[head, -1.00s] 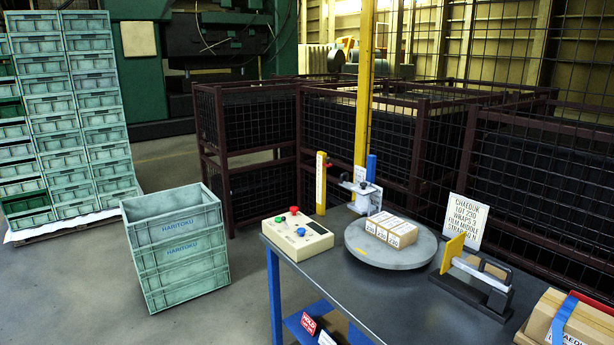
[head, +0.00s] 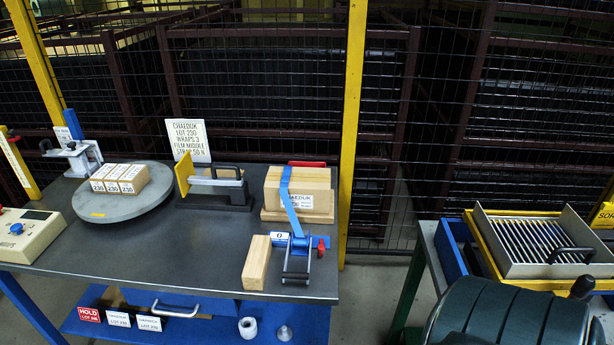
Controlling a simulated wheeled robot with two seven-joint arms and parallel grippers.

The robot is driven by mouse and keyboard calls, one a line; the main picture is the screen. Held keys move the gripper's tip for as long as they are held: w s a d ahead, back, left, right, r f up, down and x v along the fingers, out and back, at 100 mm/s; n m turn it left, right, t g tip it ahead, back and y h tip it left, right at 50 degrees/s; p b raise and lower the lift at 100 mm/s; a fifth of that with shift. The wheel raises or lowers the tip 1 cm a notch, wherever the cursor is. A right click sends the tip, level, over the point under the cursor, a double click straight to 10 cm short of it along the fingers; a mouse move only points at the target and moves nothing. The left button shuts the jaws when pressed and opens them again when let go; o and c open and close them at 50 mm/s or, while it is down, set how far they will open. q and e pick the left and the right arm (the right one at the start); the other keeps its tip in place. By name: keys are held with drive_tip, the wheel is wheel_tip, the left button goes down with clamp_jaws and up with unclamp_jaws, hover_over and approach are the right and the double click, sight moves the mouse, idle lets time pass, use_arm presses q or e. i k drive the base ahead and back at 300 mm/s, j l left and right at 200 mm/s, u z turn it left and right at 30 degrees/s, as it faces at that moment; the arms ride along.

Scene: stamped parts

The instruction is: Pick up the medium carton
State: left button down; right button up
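Several cartons are on the dark table (head: 150,235); no label that I can read says medium. The largest, a brown carton (head: 320,180) with a blue strap over it, sits on a wooden board at the table's back right. A group of small cartons (head: 119,178) marked 230 sits side by side on the grey round turntable (head: 85,205) at the left. A plain, light wooden-looking block or carton (head: 257,262) lies at the front right, beside the strapping tool (head: 297,255). Neither of my grippers is in view.
A sign (head: 188,140) stands behind a yellow-plated device (head: 210,187). A control box (head: 25,235) is at the left. A slatted metal tray (head: 535,240) and dark green ribbed rounded body (head: 510,315) are at the right. Mesh cages stand behind. The table's front middle is clear.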

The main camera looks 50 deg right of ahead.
sight(309, 189)
drive_tip(key=z, duration=1.45)
drive_tip(key=k+j+z, duration=0.1)
drive_tip(key=z, duration=0.4)
drive_tip(key=k+j+z, duration=0.1)
drive_tip(key=z, duration=0.4)
drive_tip(key=k+z, duration=0.15)
drive_tip(key=z, duration=0.35)
